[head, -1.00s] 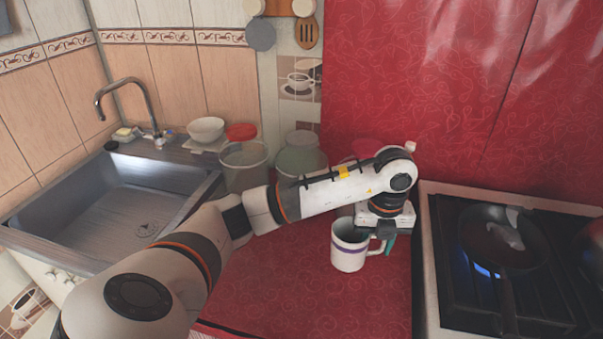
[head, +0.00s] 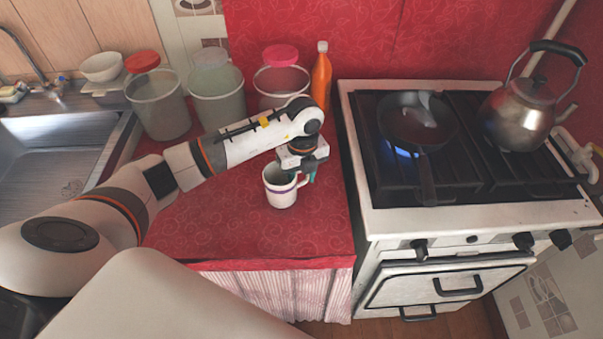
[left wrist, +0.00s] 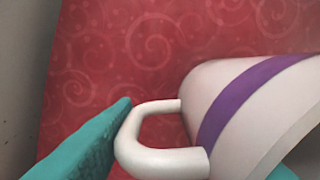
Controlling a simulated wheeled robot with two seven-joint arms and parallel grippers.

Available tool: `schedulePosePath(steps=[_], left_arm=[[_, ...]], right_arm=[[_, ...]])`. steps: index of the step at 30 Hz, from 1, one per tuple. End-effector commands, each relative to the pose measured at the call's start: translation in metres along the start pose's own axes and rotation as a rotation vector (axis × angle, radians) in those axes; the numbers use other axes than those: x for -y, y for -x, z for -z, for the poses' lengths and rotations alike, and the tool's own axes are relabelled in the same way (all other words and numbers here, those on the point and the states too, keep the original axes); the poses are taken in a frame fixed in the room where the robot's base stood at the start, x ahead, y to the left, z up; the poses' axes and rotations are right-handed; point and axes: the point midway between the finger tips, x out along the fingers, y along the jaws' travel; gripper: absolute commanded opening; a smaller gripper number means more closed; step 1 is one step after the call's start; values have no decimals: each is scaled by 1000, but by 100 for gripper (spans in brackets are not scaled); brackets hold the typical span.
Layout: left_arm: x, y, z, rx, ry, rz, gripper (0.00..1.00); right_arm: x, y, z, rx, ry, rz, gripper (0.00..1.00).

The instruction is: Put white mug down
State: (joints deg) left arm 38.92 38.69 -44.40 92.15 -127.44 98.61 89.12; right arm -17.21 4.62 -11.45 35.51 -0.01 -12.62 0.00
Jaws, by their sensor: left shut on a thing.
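The white mug (head: 279,190) with a purple band is upright over the red oilcloth counter (head: 230,232) in the head view. My left gripper (head: 309,177) is at its right side, pointing down, and is shut on the mug by the handle side. In the left wrist view, the mug (left wrist: 250,110) fills the right side, with its white handle beside a teal fingertip (left wrist: 80,145). Whether the mug's base touches the cloth is hard to tell. My right gripper is not in view.
Several lidded containers (head: 217,98) and an orange bottle (head: 321,78) stand along the back. A stove (head: 450,215) with a pan (head: 418,122) over a blue flame and a kettle (head: 525,110) is at the right. A sink (head: 50,160) is at the left. The counter's front is clear.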

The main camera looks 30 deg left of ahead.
Motion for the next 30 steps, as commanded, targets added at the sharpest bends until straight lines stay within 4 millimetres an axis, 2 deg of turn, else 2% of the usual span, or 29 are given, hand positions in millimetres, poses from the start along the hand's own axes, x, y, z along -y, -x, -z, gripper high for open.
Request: schedulePosePath(steps=[8, 9, 13, 24, 26, 30], left_arm=[[0, -2, 0, -1, 0, -2, 0], [0, -3, 0, -1, 0, -1, 40], [0, -2, 0, -1, 0, -1, 61], [-1, 5, 1, -1, -1, -3, 61], [-1, 12, 1, -2, -2, -4, 61], [-1, 39, 2, -4, -1, -7, 61]], right_arm=[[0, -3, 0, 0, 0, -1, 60], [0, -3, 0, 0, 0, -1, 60], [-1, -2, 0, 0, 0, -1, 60], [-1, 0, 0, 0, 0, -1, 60], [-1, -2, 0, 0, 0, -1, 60], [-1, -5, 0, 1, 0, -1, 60]])
